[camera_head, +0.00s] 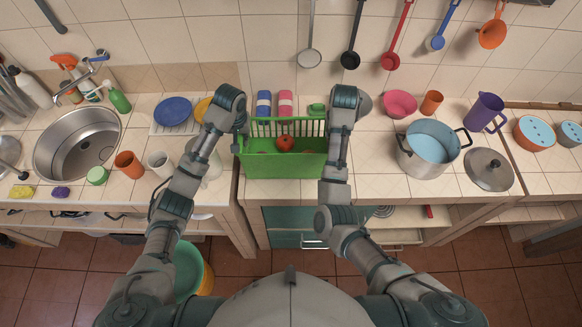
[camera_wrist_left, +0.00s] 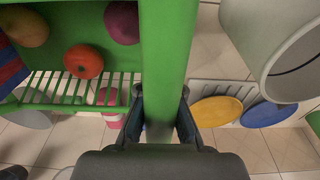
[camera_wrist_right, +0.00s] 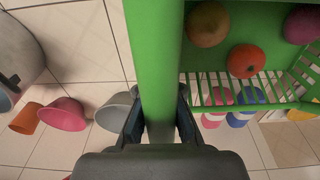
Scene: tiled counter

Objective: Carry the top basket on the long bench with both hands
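The green basket (camera_head: 285,166) is upright at the middle of the tiled counter, by its front edge. I cannot tell whether it touches the counter. It holds a red fruit (camera_head: 285,143) and other round items, clearer in the wrist views. My left gripper (camera_head: 240,138) is at the basket's left end; in the left wrist view its fingers straddle the green end rim (camera_wrist_left: 165,60) and appear shut on it. My right gripper (camera_head: 328,135) is at the right end; in the right wrist view its fingers appear shut on the opposite rim (camera_wrist_right: 155,60).
A pot (camera_head: 427,160), its lid (camera_head: 489,169) and a pink bowl (camera_head: 399,104) stand to the right. A white mug (camera_head: 160,164), an orange cup (camera_head: 129,165) and a sink (camera_head: 77,143) are to the left. Blue and yellow plates lie behind left. Utensils hang on the wall.

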